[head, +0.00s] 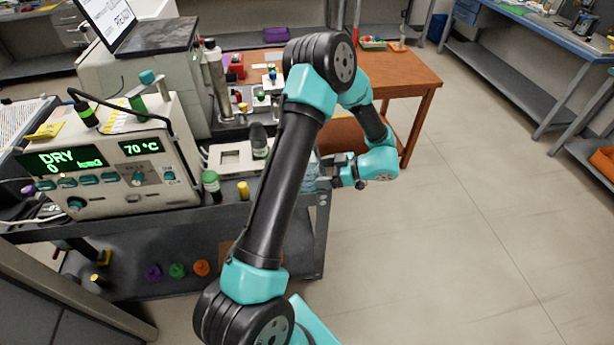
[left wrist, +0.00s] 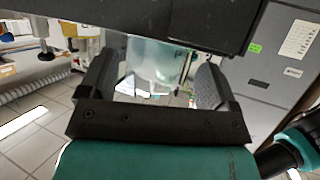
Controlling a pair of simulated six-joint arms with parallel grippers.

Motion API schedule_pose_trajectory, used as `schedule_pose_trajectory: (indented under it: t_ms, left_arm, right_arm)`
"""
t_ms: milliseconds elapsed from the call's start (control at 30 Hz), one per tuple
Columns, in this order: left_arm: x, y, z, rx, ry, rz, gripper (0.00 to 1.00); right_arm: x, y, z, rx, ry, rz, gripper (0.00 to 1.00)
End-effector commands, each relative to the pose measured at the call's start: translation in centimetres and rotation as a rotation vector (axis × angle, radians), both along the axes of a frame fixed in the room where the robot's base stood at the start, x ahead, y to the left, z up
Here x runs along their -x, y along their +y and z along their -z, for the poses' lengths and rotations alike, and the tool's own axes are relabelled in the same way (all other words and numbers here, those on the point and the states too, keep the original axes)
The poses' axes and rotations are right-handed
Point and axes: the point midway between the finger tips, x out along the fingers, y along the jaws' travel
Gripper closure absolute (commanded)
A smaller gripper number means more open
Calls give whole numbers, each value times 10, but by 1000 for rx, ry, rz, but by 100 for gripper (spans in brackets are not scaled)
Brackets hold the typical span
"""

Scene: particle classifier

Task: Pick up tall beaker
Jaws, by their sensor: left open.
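A clear, bluish tall beaker (head: 310,180) stands at the right end of the dark cart top in the head view, partly hidden behind my left arm. In the left wrist view the beaker (left wrist: 152,60) shows as a see-through glass shape between the two dark fingers. My left gripper (head: 327,174) reaches the beaker from the right. In the left wrist view my left gripper (left wrist: 155,80) is open, with a finger on either side of the glass. Whether the fingers touch it I cannot tell. My right gripper is not in view.
An instrument with a green display (head: 105,165) stands at the left of the cart. A green-capped bottle (head: 211,183) and a yellow-capped vial (head: 243,191) stand near the cart's front edge. An orange table (head: 410,75) is behind. The floor at right is clear.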

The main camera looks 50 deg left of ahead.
Motion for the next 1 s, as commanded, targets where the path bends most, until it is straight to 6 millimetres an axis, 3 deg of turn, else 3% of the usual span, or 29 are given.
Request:
schedule_pose_trajectory:
  t_ms: [500,1000]
  left_arm:
    - [25,39,22,-1,1,-1,16]
    - [25,40,22,0,0,0,16]
  right_arm:
    - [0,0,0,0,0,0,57]
    - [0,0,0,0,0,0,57]
